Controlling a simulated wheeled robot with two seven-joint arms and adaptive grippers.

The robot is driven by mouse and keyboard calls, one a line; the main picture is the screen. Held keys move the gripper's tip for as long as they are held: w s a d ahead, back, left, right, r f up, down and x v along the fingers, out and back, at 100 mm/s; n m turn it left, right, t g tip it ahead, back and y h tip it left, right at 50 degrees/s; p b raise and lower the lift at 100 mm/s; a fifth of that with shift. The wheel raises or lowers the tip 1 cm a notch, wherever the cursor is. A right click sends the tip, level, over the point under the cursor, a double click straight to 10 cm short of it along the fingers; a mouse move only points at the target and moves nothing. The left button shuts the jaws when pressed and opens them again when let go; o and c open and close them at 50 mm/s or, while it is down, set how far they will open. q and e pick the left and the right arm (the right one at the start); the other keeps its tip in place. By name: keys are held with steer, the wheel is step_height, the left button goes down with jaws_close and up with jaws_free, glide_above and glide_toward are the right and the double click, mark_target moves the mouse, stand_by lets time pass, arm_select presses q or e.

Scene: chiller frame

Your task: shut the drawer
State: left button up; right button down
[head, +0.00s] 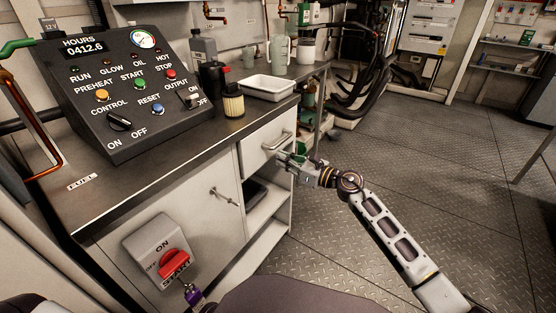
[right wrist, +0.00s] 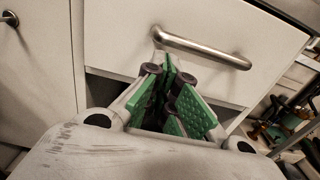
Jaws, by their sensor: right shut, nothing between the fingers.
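The drawer (head: 256,150) is a pale front at the top of the cabinet's right part, under the dark worktop. It also shows in the right wrist view (right wrist: 120,45). Its metal bar handle (head: 276,141) runs across the front and shows in the right wrist view (right wrist: 205,48). I cannot tell how far the drawer stands out. My right gripper (head: 287,160) is just in front of the drawer, near and below the handle. Its green-padded fingers (right wrist: 172,75) are shut and empty, pointing at the front. I cannot tell whether they touch it. My left gripper is not in view.
Below the drawer is an open shelf space (head: 262,200) with a dark object inside. A closed cabinet door (head: 205,215) is to the left. The floor (head: 430,140) at right is clear.

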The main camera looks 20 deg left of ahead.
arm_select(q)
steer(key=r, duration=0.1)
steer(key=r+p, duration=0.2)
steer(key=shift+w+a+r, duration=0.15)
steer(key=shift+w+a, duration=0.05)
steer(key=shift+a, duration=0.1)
arm_select(e)
steer(key=v, duration=0.9)
steer(key=shift+d, duration=0.15)
